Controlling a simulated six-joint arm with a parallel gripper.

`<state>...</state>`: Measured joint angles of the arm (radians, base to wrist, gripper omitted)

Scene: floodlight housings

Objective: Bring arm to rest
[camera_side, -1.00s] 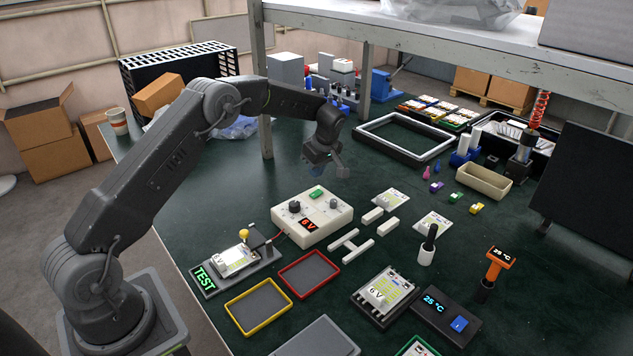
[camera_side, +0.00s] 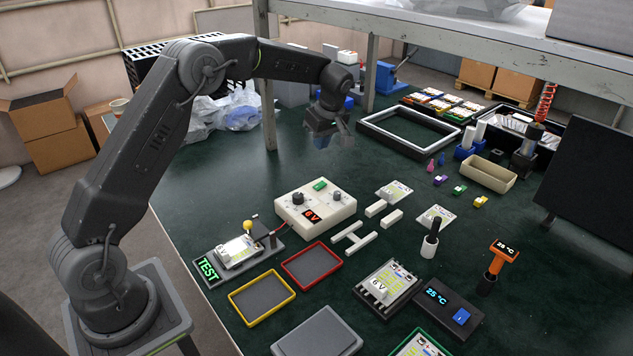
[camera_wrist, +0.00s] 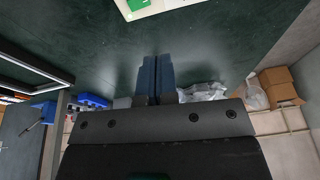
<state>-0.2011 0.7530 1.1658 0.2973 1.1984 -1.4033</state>
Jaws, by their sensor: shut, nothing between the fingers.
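My gripper (camera_side: 322,138) is raised over the back part of the dark green table (camera_side: 190,178), behind the cream power unit, and holds nothing. In the wrist view its two blue fingers (camera_wrist: 157,75) are together, with bare table beyond their tips. In the side view the fingertips are blurred. My arm stands at the left and bends over the table.
The cream power unit (camera_side: 316,208) reading 6V stands in front of my gripper. A shelf post (camera_side: 267,110) rises to its left and a shelf (camera_side: 450,40) hangs above. A black and white frame (camera_side: 408,134) lies to the right. Table at left is clear.

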